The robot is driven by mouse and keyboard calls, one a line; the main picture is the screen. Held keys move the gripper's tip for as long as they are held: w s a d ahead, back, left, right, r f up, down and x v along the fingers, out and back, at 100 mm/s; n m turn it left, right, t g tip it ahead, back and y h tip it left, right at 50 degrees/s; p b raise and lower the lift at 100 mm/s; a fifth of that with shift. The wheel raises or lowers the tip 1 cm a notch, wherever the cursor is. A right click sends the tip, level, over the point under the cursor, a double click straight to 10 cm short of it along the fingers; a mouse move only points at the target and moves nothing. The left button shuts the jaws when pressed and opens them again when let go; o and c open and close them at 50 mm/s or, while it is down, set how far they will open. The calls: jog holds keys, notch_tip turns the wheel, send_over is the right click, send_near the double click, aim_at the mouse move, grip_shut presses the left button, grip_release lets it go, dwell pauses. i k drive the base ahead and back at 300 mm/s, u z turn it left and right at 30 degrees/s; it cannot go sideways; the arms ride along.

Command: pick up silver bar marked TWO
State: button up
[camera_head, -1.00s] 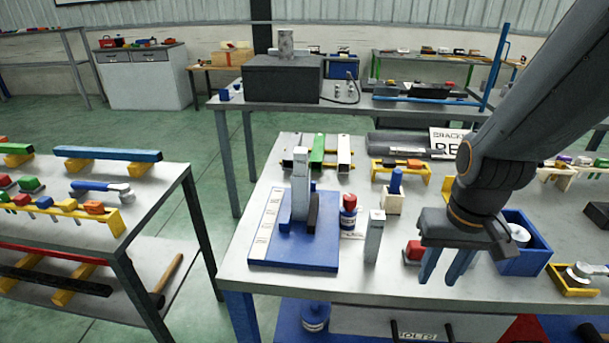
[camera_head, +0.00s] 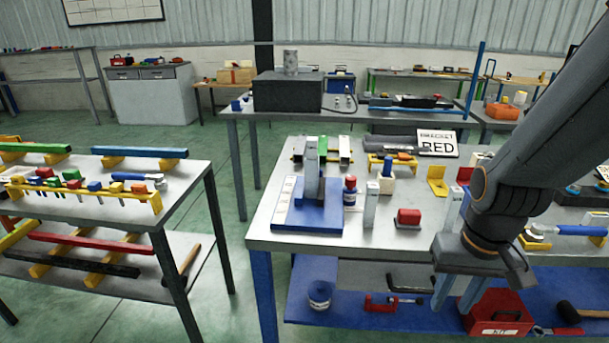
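Several upright silver bars show, and I cannot read the mark TWO on any. A short silver bar (camera_head: 370,206) stands on the near workbench (camera_head: 270,240), right of the blue fixture (camera_head: 305,220). A taller silver bar (camera_head: 312,160) stands upright on that fixture. Another silver upright piece (camera_head: 452,208) stands farther right, partly hidden by my arm. My gripper (camera_head: 457,293) points down with its two blue fingers apart and empty. In the picture it lies below the bench's front edge, to the right of the short bar and apart from it.
A red toolbox (camera_head: 498,312) sits on the lower shelf. A side table (camera_head: 190,200) with coloured bars stands left, with open floor (camera_head: 225,260) between the tables.

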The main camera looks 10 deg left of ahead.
aim_at(311, 142)
jog(key=u, duration=0.75)
